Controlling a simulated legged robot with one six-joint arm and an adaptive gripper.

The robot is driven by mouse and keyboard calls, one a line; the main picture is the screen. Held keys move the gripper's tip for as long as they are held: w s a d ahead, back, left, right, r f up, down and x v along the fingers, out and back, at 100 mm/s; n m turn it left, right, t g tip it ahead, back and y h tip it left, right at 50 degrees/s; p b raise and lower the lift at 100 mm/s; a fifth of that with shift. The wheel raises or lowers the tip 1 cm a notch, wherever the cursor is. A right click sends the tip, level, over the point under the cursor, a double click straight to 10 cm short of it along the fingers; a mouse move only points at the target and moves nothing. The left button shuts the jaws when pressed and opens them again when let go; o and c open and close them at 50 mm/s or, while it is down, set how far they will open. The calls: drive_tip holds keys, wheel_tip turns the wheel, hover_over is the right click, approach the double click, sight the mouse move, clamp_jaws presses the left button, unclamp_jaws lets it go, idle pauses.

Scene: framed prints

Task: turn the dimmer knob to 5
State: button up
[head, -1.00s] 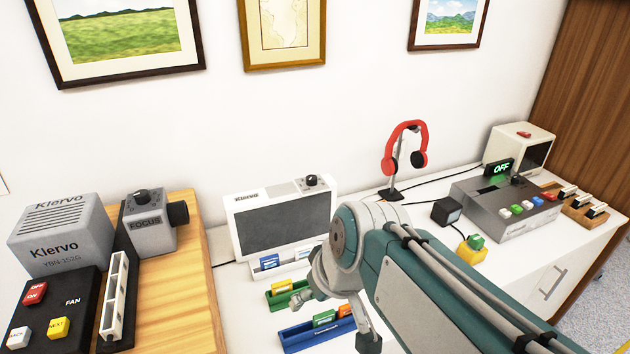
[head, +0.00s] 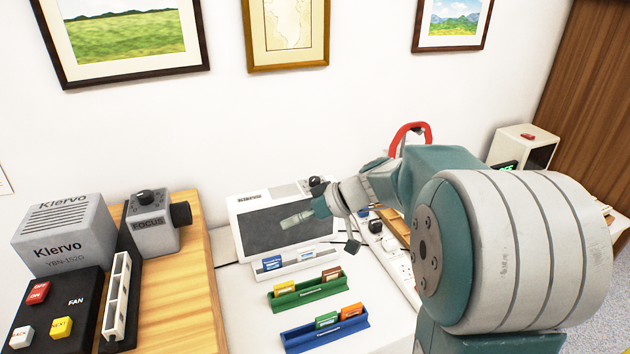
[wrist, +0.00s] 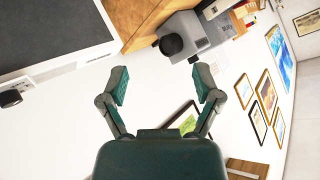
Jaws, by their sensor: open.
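A black knob (head: 316,183) sits on the top right of a white-framed panel with a dark screen (head: 270,222). In the wrist view this knob (wrist: 10,97) is at the left edge. No dimmer label or number can be read on it. A grey FOCUS box (head: 153,224) carries another black knob (head: 146,197) on top. My gripper (head: 320,234) is open and empty in front of the panel's right part, below its knob. In the wrist view my gripper (wrist: 160,78) has its fingers spread with nothing between them.
A green holder (head: 305,291) and a blue holder (head: 325,332) with small cards lie in front of the panel. Red headphones (head: 408,132) and a white box (head: 520,148) are behind my arm.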

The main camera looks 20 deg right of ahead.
drive_tip(key=w+d+f+t+y, duration=0.2)
drive_tip(key=w+d+f+t, duration=0.15)
drive_tip(key=w+d, duration=0.5)
drive_tip(key=t+h, duration=0.2)
drive_tip(key=t, duration=0.4)
approach(320, 182)
drive_tip(key=shift+n, duration=0.4)
drive_tip(key=x, duration=1)
drive_tip(key=shift+a, duration=0.1)
drive_tip(key=shift+c, duration=0.2)
clamp_jaws()
